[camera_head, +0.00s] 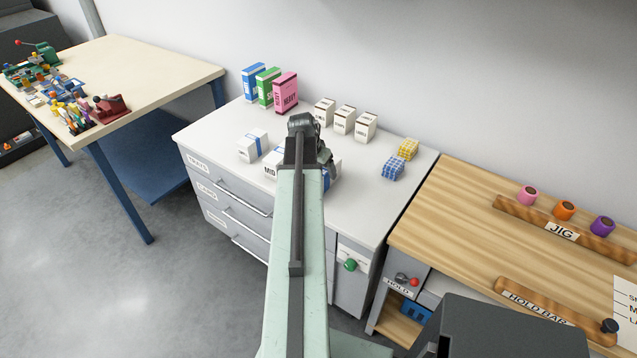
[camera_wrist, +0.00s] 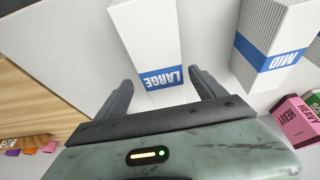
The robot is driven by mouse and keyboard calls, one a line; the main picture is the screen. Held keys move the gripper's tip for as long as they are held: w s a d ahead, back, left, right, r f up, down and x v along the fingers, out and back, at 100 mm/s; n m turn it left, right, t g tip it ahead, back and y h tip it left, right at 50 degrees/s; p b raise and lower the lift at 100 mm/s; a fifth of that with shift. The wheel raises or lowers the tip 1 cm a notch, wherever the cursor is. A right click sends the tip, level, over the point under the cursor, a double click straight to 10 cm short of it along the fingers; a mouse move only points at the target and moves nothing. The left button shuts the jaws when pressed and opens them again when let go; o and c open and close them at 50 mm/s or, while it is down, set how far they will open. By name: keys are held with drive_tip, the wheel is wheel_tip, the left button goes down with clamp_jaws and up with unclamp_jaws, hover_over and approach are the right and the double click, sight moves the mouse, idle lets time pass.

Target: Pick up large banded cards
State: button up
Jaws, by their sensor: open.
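The large banded cards (camera_wrist: 148,40) are a white stack with a blue band marked LARGE, seen in the wrist view. In the head view my arm hides most of them, and a blue and white part (camera_head: 332,174) shows beside it. My gripper (camera_wrist: 160,76) is open, with a finger on either side of the stack's banded end. Gaps show between the fingers and the stack; I cannot tell how deep the fingers reach. My gripper (camera_head: 322,160) is over the white cabinet top in the head view.
The MID banded stack (camera_wrist: 268,50) stands close by on the right in the wrist view. A smaller banded stack (camera_head: 250,146) is left of my arm. Coloured boxes (camera_head: 285,92), small white boxes (camera_head: 344,121) and patterned blocks (camera_head: 392,168) stand on the cabinet (camera_head: 375,210).

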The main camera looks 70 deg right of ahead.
drive_tip(key=b+x, duration=0.5)
drive_tip(key=shift+w+f, duration=0.2)
drive_tip(key=shift+f, duration=0.05)
drive_tip(key=shift+a+r, duration=0.1)
drive_tip(key=shift+r, duration=0.1)
drive_tip(key=shift+c, duration=0.3)
clamp_jaws()
drive_tip(key=shift+r+p, duration=0.1)
drive_tip(key=shift+p, duration=0.25)
wheel_tip(320, 180, up, 10)
drive_tip(key=p, duration=1)
